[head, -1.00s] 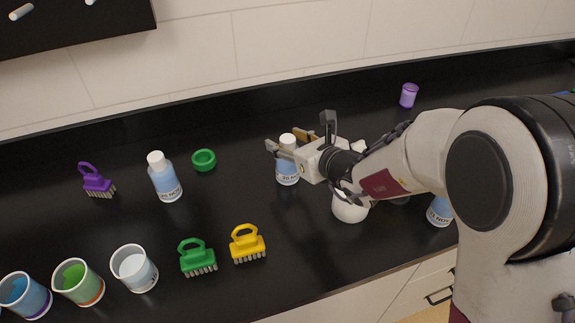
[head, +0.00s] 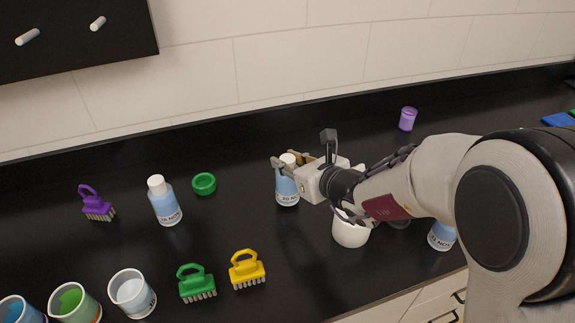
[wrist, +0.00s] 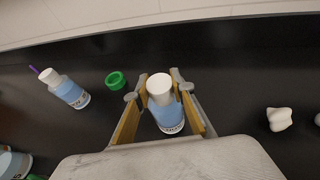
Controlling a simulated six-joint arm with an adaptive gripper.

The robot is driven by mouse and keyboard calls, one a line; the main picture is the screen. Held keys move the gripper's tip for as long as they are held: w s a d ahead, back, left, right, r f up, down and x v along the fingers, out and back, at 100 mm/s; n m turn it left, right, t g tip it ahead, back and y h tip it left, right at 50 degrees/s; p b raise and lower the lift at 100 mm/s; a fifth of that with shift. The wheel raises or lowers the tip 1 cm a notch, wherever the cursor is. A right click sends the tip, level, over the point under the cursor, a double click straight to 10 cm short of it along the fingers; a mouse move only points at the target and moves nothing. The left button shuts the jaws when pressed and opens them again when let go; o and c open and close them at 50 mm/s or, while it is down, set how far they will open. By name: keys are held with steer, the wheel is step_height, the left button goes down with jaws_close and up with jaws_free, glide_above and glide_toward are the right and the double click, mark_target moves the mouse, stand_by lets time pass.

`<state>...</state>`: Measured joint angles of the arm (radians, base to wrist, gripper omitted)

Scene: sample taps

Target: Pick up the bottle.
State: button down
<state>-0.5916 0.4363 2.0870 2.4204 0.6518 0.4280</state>
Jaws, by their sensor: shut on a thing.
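A blue bottle with a white cap (head: 287,186) stands upright on the black counter in the middle of the head view. It also shows between my fingers in the wrist view (wrist: 165,108). My gripper (head: 297,165) is shut on this bottle around its upper part, with a finger on each side. Part of the bottle is hidden behind my gripper in the head view. A second similar bottle (head: 164,201) stands to the left, and a third (head: 441,235) stands to the right, partly behind my arm.
A green ring-shaped thing (head: 204,183) lies left of the held bottle. A white rounded container (head: 350,232) stands below my wrist. Green (head: 196,284), yellow (head: 246,270) and purple (head: 96,205) brushes and several cups (head: 132,295) are to the left. A purple jar (head: 407,119) is at the back right.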

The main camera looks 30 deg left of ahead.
step_height(320, 180, up, 16)
steer(key=shift+r, duration=0.25)
stand_by(0.6)
stand_by(0.8)
